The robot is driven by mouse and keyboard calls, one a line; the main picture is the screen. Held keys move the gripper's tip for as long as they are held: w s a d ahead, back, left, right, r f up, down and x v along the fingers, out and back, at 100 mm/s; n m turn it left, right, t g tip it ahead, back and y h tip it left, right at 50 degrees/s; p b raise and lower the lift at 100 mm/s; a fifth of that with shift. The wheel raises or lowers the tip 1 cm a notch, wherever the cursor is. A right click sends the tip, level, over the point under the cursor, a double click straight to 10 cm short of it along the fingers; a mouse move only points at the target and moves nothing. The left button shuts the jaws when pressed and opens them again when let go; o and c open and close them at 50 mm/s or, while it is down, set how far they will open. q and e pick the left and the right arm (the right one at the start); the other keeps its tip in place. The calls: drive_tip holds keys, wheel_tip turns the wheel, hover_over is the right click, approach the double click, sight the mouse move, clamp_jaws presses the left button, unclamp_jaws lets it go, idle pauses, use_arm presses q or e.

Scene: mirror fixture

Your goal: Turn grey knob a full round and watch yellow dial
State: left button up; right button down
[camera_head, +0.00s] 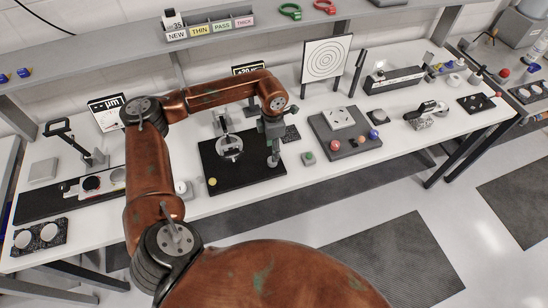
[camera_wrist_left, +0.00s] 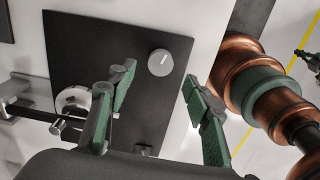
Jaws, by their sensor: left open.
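The grey knob (camera_wrist_left: 160,62) is round with a white line mark and stands on the black plate (camera_wrist_left: 90,40). In the wrist view it shows between my left gripper's (camera_wrist_left: 158,75) open, green-padded fingers, near the tips; I cannot tell if they touch it. In the head view my left gripper (camera_head: 273,158) points down over the right part of the black plate (camera_head: 240,184) and hides the knob. A small round yellow piece (camera_head: 212,182) sits at the plate's front left corner; I cannot read any marking on it.
A round mirror mount (camera_head: 230,146) stands on the plate, left of the gripper. A small green button box (camera_head: 308,158) and a grey board with coloured knobs (camera_head: 347,145) lie to the right. A display with a µm sign (camera_head: 107,114) stands at the back left.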

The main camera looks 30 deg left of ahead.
use_arm(q)
wheel_tip(320, 180, down, 6)
drive_tip(key=shift+s+f, duration=0.1)
drive_tip(key=shift+f, duration=0.15)
drive_tip(key=shift+c, duration=0.5)
drive_tip(key=c, duration=1)
drive_tip(key=shift+c, duration=0.2)
drive_tip(key=n, duration=0.3)
drive_tip(key=shift+n, duration=0.4)
drive_tip(key=n, duration=0.3)
drive_tip(key=shift+n, duration=0.3)
drive_tip(key=n, duration=0.3)
drive_tip(key=shift+n, duration=0.3)
drive_tip(key=shift+r+n, duration=0.1)
drive_tip(key=shift+n, duration=1.7)
